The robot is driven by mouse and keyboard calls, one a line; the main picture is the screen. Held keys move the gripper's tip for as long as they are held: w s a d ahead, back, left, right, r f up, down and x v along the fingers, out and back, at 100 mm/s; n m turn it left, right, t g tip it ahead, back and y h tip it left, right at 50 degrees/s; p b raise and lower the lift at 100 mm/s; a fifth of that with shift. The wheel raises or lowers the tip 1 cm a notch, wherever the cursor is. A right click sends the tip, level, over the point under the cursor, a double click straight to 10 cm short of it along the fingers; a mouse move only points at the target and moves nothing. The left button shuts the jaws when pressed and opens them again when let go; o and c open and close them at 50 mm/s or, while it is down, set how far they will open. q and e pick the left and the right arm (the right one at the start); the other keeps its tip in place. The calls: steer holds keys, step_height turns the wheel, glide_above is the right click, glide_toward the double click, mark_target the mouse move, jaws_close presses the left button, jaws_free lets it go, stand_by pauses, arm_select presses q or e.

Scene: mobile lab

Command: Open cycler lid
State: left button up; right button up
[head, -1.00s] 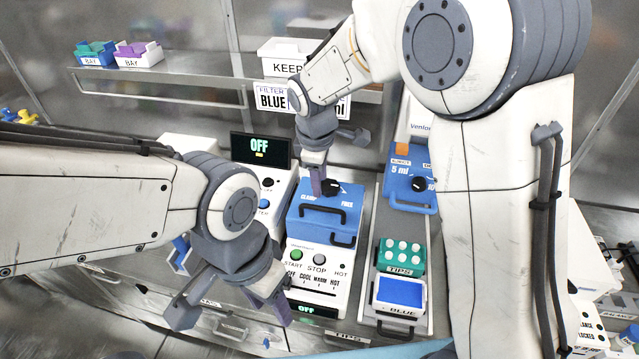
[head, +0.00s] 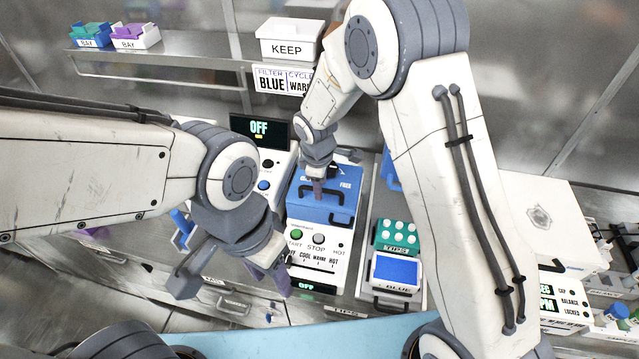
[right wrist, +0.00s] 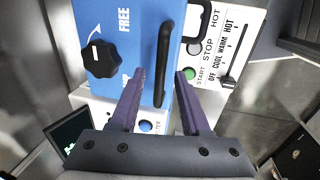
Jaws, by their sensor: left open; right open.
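The cycler has a white base (head: 322,262) with START and STOP buttons and a heat slider. Its blue lid (head: 335,212) is down on the base. The lid carries a black bar handle (head: 303,190), also clear in the right wrist view (right wrist: 164,65), and a black knob (right wrist: 100,58) beside the word FREE. The knob is mostly hidden by my right gripper in the head view. My right gripper (head: 318,190) is open over the lid; in the right wrist view the handle shows between its two fingers (right wrist: 160,78). My left gripper (head: 235,282) is open and empty, in front and left of the cycler.
A green TIPS rack (head: 397,237) and a BLUE box (head: 396,272) stand right of the cycler. A shelf with a KEEP bin (head: 289,40) is behind. A white instrument (head: 545,220) is at the far right.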

jaws_close()
steer(key=shift+a+r, duration=0.1)
stand_by(1.2)
